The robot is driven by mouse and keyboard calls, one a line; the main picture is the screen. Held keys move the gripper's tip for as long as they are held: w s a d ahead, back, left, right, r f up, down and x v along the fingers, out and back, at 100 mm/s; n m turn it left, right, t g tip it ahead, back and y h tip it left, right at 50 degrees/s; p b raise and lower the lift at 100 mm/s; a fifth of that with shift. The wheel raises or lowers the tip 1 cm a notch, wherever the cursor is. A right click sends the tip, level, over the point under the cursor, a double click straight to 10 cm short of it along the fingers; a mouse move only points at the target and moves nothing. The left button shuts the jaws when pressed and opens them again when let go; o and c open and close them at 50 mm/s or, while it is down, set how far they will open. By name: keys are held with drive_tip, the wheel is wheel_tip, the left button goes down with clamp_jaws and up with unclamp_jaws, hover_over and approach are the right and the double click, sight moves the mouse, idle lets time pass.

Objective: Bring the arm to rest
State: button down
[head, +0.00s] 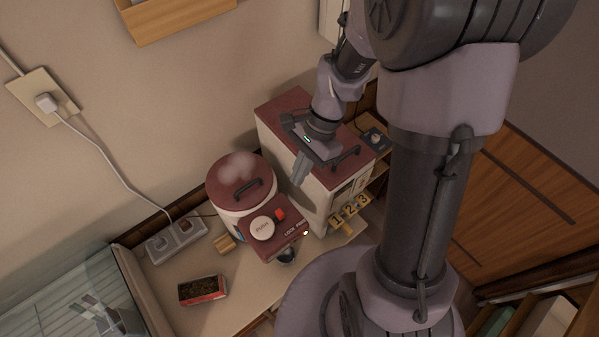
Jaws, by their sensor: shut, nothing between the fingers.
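My arm comes in from the right of the head view, and my gripper (300,176) points down and to the left. Its fingers are shut and hold nothing. It appears in front of the cream box with a dark red top (279,108), near that box's left edge. I cannot tell from this single view how far it is above or in front of the box. My forearm and wrist hide part of the box's top.
A red-lidded pot (229,172) with a push button stands left of the gripper. Number tags (348,210) sit at the box's front. A red tray (202,289), a power strip (176,238) and a glass-sided case (85,290) are lower left. Bare counter (235,293) lies right of the tray.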

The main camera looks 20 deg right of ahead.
drive_tip(key=s+a+f+n+t+h+b, duration=0.2)
drive_tip(key=s+f+n+t+b, duration=0.5)
drive_tip(key=b, duration=1.9)
drive_tip(key=s+a+n, duration=0.1)
drive_tip(key=s+n, duration=0.1)
drive_tip(key=n, duration=0.1)
drive_tip(key=shift+s+a, duration=0.15)
